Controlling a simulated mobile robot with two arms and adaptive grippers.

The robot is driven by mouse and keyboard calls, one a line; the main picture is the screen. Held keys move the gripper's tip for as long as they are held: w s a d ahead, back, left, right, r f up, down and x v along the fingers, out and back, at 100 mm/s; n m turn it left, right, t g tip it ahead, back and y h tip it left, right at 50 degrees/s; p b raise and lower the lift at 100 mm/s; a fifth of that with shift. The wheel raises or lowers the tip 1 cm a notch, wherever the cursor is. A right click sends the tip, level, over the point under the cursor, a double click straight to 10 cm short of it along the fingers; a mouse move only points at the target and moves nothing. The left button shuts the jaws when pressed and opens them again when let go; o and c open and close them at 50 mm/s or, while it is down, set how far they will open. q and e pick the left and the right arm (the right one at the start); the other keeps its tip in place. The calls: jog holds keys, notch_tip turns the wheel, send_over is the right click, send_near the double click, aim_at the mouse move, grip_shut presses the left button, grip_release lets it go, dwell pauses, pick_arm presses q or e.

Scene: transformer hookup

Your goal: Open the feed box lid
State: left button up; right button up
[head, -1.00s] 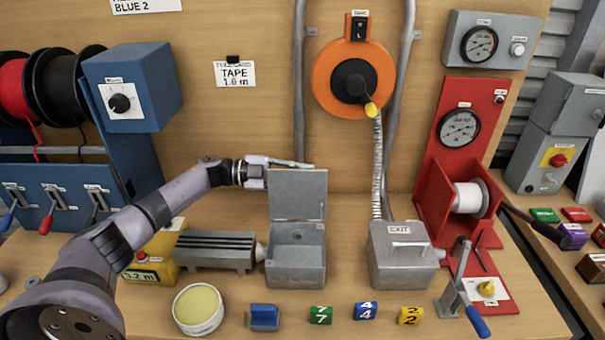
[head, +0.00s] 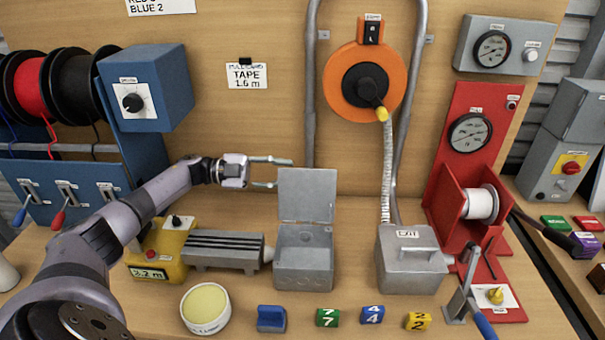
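The feed box (head: 304,266) is a grey metal box with an open top, standing on the bench in the middle of the head view. Its lid (head: 308,195) stands upright at the back of the box, so the inside shows. My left gripper (head: 282,173) is at the upper left of the lid, with its two fingers spread apart and nothing between them. The fingertips are close to the lid's left edge; I cannot tell whether they touch it. My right gripper is not in view.
A grey box marked EXIT (head: 408,262) stands to the right, with its handled lid shut. A grey finned unit (head: 224,246) and a yellow box (head: 160,252) stand left. A round tub (head: 205,308) and several small blocks lie in front. An orange reel (head: 337,86) hangs behind.

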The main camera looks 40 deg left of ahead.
pick_arm(q)
jog(key=shift+v, duration=2.25)
